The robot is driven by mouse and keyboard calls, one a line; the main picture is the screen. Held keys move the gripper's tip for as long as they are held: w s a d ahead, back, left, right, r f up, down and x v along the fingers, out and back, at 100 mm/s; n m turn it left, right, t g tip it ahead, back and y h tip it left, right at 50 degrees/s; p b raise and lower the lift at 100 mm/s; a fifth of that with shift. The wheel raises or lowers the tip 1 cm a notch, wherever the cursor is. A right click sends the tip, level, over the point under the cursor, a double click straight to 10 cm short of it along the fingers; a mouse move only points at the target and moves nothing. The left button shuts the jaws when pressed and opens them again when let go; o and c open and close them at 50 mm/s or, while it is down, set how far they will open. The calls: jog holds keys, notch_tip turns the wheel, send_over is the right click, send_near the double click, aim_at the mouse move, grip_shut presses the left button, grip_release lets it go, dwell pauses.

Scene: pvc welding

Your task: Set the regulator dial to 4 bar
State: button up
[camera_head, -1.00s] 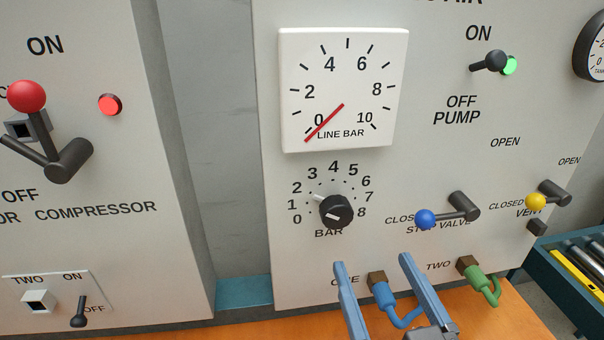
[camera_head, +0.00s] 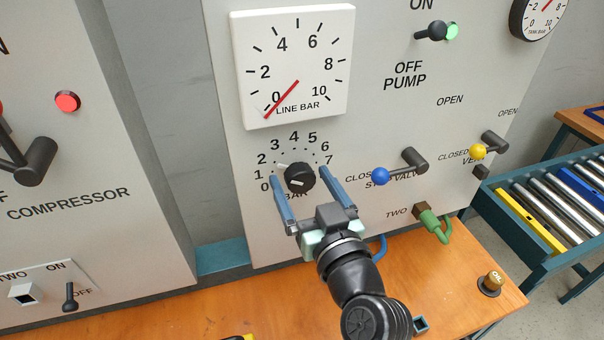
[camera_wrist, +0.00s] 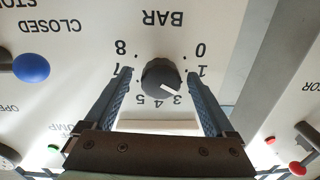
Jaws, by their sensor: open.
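The regulator dial (camera_head: 300,179) is a black round knob below the line gauge, on a printed scale from 0 to 8 bar. Its white pointer is near 2. It also shows upside down in the wrist view (camera_wrist: 162,76). The white line gauge (camera_head: 322,65) has its red needle at about 0. My gripper (camera_head: 299,173) is open, with one blue finger to each side of the dial. In the wrist view the fingers (camera_wrist: 158,74) stand apart from the knob with a gap on both sides.
A blue-knobbed stop valve (camera_head: 380,176) sits right of the dial, with a yellow-knobbed vent valve (camera_head: 478,152) farther right. Blue and green hose fittings (camera_head: 430,221) are below. An orange bench (camera_head: 180,305) runs along the panel foot, with a roller conveyor (camera_head: 560,195) at right.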

jog(key=shift+w+a, duration=0.15)
jog(key=shift+w, duration=0.2)
jog(key=c, duration=1.4)
jog(key=shift+o, duration=0.2)
jog(key=m+p, duration=0.1)
jog(key=m, duration=0.4)
jog(key=shift+m, duration=0.4)
jog(key=m+p, duration=0.1)
jog(key=m, duration=0.5)
jog(key=shift+p, duration=0.4)
